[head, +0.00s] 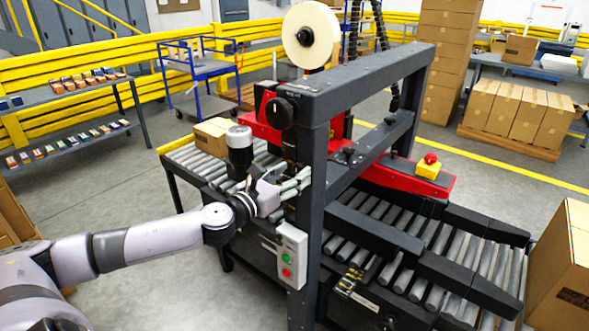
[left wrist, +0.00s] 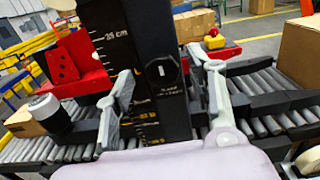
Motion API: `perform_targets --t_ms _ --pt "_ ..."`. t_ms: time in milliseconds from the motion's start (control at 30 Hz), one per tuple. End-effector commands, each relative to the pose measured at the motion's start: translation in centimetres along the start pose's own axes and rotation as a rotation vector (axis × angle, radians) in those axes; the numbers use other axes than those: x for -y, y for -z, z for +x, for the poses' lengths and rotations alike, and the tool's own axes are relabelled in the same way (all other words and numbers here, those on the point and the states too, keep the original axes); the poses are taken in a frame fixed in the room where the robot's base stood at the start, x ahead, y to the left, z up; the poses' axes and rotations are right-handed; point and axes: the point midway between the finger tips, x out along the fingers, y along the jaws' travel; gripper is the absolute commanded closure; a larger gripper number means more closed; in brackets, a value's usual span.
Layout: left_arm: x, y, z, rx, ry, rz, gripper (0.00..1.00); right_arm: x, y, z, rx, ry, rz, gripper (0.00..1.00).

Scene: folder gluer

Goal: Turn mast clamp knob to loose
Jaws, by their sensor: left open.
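The black mast (left wrist: 130,40) of the case sealer carries a centimetre scale and stands upright in the left wrist view. A dark knob (left wrist: 162,70) with a white mark is on its face, above small lettering that I cannot read. I take this as the mast clamp knob. My left gripper (left wrist: 162,66) is open, with one finger on each side of the mast and the knob between them; I cannot tell whether they touch it. In the head view my left gripper (head: 303,180) is at the sealer's near post and hides the knob. My right gripper is not in view.
A round black knob (head: 280,113) is higher on the sealer. A button box (head: 291,256) with green and red buttons hangs below my gripper. Roller conveyors (head: 420,260), a carton (head: 212,133) and a red emergency stop (head: 431,160) are nearby. Open floor (head: 110,190) lies left.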

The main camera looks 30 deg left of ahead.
Motion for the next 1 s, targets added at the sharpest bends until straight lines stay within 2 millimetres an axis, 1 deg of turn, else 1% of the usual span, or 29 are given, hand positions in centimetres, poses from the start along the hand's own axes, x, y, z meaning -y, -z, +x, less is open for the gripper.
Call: perform_targets --t_ms 33,200,567,1000 --pt "0.0 -0.3 0.4 0.003 -0.001 -0.002 0.50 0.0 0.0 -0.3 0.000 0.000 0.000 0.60" --pt "0.1 -0.1 1.2 0.001 0.003 0.000 0.50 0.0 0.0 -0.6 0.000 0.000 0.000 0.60" --pt "0.2 0.0 1.4 0.000 0.004 0.001 0.51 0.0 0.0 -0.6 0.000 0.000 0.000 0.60" --pt "0.2 0.0 1.4 0.000 0.004 0.001 0.80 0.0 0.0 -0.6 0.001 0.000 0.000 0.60"
